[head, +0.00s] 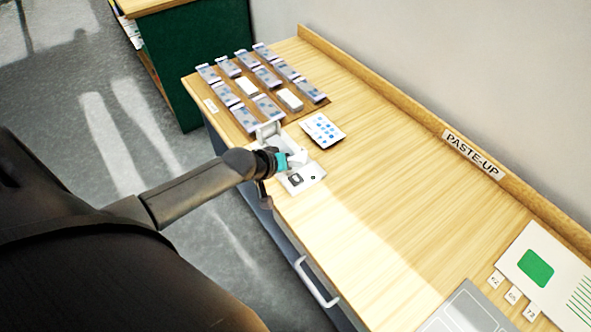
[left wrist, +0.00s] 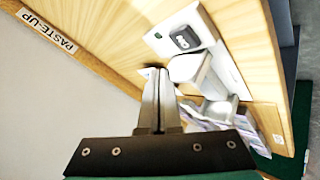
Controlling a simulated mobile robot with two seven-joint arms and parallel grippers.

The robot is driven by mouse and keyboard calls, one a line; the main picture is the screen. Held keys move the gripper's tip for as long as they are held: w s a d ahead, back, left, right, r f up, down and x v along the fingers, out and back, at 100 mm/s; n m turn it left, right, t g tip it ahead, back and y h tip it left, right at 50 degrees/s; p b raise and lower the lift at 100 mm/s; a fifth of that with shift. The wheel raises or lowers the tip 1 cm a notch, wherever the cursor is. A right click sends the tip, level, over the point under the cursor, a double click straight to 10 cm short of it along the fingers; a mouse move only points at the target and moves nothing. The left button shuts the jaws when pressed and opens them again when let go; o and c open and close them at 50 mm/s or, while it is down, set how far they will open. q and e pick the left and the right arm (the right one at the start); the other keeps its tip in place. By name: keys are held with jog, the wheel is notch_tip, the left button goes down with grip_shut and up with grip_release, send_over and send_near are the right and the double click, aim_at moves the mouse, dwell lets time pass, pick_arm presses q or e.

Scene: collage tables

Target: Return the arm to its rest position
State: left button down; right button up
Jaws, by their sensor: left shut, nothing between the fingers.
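My left arm comes in from the left in the head view, over the near edge of the wooden table (head: 375,225). Its gripper (head: 299,158) is above a white device (head: 303,181) with a small black part. In the left wrist view my left gripper (left wrist: 158,73) has its two fingers together with nothing between them. The white device (left wrist: 213,35) shows beyond the fingertips there. In the head view the gripper hides part of the device. I cannot tell whether they touch. My right gripper is in neither view.
Several small packs (head: 268,77) stand in rows at the table's far left. A card with blue dots (head: 323,130) lies nearby. A PASTE-UP sign (head: 474,153) is on the back ledge. A grey mat (head: 467,309) and a green-marked sheet (head: 511,262) lie at right. The table's middle is clear.

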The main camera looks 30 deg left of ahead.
pick_arm(q)
notch_tip(320, 180, up, 2)
jog(key=shift+r+p, duration=0.2)
jog(key=shift+p, duration=0.8)
